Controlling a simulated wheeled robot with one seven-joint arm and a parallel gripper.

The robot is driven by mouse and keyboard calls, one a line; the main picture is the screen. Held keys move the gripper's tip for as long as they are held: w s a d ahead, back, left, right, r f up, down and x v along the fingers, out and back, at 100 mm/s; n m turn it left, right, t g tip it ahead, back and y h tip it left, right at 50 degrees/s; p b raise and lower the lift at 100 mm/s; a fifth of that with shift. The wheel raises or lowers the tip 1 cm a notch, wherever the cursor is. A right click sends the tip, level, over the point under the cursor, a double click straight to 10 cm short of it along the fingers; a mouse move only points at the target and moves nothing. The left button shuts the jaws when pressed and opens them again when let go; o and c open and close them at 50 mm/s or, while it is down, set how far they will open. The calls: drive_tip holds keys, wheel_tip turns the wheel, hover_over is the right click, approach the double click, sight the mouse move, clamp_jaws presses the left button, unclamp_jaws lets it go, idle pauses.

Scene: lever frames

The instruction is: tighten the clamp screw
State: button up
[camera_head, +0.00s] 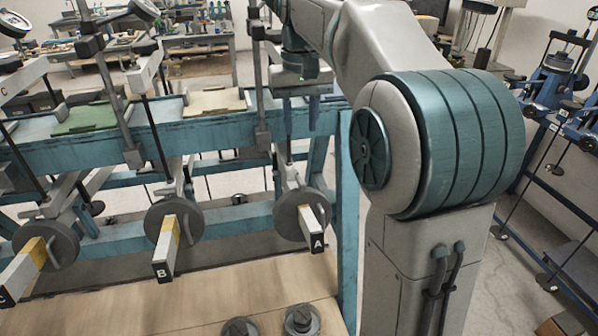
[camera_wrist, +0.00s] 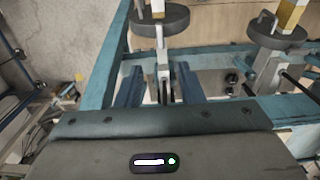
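My gripper (camera_head: 300,118) hangs at the right end of the blue frame (camera_head: 215,127), its two blue fingers pointing down. In the wrist view the fingers (camera_wrist: 160,88) stand apart, with a narrow pale metal part (camera_wrist: 163,76) showing between them; I cannot tell whether they touch it. Below the gripper is lever A with its grey disc weight (camera_head: 291,222); the disc also shows at the top of the wrist view (camera_wrist: 150,27). Lever B's disc (camera_head: 190,217) hangs to the left. I cannot make out the clamp screw for certain in either view.
Lever C's disc (camera_head: 62,246) hangs at the far left. Upright posts (camera_head: 110,85) rise along the frame. Two dark round pieces, one of them knobbed (camera_head: 302,320), sit on the wooden board (camera_head: 175,308). Another blue stand (camera_head: 548,85) is at the right.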

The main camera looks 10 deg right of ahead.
sight(301, 179)
wheel_tip(301, 179, down, 13)
drive_tip(key=shift+f+b, duration=0.2)
drive_tip(key=shift+b, duration=0.25)
clamp_jaws()
